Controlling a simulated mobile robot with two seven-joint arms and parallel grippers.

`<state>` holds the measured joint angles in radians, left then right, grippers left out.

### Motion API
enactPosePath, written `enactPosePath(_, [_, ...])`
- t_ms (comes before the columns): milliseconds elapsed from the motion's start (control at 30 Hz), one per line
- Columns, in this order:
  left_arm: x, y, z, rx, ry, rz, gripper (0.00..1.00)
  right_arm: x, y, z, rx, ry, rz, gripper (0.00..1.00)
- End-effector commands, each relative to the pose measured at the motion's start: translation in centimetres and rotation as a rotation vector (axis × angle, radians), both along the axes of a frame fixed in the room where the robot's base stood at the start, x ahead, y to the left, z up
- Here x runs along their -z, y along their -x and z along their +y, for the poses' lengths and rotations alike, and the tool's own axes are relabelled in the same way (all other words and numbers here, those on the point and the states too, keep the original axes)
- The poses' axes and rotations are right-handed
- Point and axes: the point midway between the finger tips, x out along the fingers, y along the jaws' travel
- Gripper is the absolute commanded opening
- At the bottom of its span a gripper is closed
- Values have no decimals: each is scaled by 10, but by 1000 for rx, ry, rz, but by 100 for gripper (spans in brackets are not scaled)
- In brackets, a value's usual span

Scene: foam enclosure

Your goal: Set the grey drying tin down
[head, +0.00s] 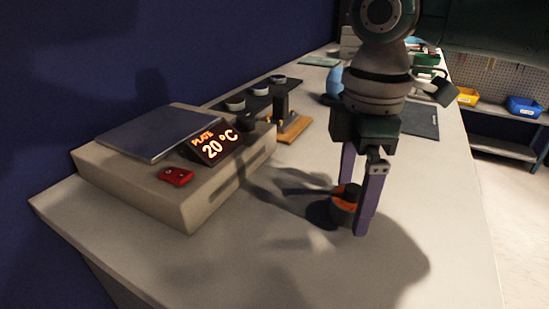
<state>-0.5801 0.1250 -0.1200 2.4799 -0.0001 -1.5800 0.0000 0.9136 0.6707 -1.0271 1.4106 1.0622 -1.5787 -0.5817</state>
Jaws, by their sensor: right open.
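The grey drying tin (343,213) stands on the pale bench, upright as far as I can see. It is a small dark grey cylinder with an orange band near its top. My right gripper (353,208) points down over it with its purple fingers open, one on each side. The near finger hides part of the tin's right side. I cannot tell whether either finger touches it. My left gripper is not in view.
A beige hot plate unit (225,187) with a display reading 20 °C and a red switch (175,176) stands at the left. Behind it are a dark strip with several small round items and a wooden stand (295,128). The front bench (300,265) is clear.

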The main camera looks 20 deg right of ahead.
Motion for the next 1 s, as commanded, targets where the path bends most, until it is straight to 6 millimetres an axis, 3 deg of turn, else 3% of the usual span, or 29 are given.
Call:
enactPosePath(167, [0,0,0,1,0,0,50,0,0,0,0,0,0,100])
enactPosePath(1000, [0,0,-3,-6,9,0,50,-1,0,0,1,-1,-1,6])
